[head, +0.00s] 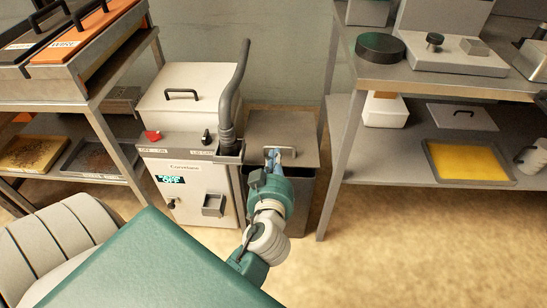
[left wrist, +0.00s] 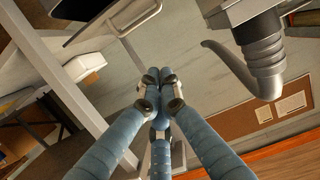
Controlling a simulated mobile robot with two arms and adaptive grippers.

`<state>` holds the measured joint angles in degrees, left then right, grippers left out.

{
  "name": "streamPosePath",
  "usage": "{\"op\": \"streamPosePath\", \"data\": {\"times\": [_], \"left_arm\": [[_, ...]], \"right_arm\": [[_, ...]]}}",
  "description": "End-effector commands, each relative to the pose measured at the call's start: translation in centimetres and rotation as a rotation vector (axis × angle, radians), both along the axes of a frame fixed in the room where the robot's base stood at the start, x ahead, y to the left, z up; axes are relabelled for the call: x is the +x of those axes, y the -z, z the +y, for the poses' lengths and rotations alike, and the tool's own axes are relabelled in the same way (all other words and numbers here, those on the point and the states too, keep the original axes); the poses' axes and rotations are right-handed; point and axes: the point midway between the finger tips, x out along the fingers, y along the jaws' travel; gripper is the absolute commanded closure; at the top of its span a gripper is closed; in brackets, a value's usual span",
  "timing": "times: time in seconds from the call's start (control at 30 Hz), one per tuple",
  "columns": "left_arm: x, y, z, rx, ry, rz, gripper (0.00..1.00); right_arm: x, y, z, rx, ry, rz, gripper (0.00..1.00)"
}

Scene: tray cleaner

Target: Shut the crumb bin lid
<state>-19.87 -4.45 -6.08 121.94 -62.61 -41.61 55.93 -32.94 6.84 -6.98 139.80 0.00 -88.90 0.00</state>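The crumb bin (head: 302,190) is a dark grey box on the floor beside the white machine in the head view. My right gripper is not in view.
The white machine (head: 190,180) with its dark hose (head: 231,100) stands close on the left. A metal shelf unit (head: 345,140) with a yellow tray (head: 468,161) is on the right. Another rack (head: 100,105) is at the left. Open floor lies at front right.

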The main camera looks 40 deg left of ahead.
Motion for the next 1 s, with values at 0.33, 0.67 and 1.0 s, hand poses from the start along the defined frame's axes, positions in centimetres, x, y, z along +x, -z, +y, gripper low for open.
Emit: {"op": "streamPosePath", "data": {"times": [0.33,0.67,1.0], "left_arm": [[3.7,0.4,2.3,0.008,0.000,-0.008,1.00],[8.5,3.2,5.3,0.005,-0.001,0.001,1.00],[8.5,5.8,5.3,0.004,-0.001,-0.004,1.00]], "right_arm": [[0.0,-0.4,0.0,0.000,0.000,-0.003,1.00],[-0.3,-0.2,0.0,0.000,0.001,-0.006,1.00],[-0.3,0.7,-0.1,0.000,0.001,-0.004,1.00]]}}
